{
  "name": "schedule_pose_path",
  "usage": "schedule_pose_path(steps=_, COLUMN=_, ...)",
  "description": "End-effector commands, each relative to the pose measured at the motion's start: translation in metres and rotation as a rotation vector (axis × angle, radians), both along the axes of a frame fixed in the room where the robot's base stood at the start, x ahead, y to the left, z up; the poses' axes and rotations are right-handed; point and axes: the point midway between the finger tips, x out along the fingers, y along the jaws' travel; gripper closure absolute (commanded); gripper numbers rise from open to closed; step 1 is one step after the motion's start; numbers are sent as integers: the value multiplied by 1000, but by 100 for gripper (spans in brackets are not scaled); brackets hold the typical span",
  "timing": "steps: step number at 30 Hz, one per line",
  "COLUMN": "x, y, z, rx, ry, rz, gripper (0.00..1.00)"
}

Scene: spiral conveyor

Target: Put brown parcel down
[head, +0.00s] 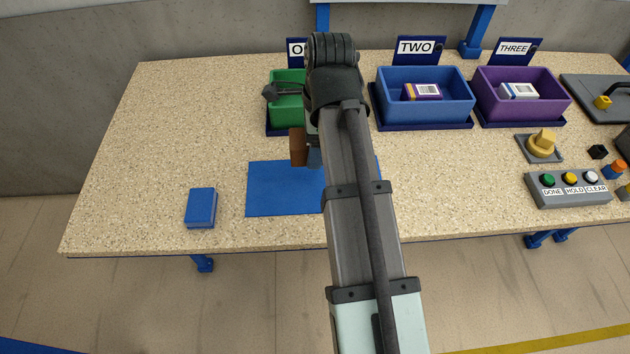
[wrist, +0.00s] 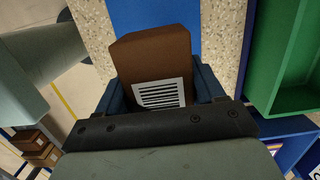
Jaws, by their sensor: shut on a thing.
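The brown parcel (head: 298,147) is mostly hidden behind my arm in the head view. It shows clearly in the wrist view (wrist: 150,58), with a white barcode label facing the camera. My gripper (wrist: 165,90) is shut on the brown parcel, with a blue finger on each side of it. In the head view the gripper (head: 311,155) is largely covered by my own arm. The parcel appears to be above the table near the far edge of the blue mat (head: 270,188); its exact height cannot be told.
A blue box (head: 201,207) lies left of the mat. A green bin (head: 286,110), a blue bin (head: 433,113) and a purple bin (head: 528,116) stand at the back; the latter two hold parcels. A button panel (head: 570,197) and yellow knob (head: 543,142) are at right.

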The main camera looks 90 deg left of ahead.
Motion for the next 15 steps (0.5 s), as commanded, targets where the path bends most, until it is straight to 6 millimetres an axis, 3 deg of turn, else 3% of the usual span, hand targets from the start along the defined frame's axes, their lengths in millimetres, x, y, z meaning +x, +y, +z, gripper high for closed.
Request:
schedule_pose_path(steps=5, x=0, y=-4, z=-10, rx=0, ry=0, rz=-15, gripper=67)
schedule_pose_path(steps=15, x=0, y=-3, z=-57, rx=0, ry=0, rz=-14, gripper=67)
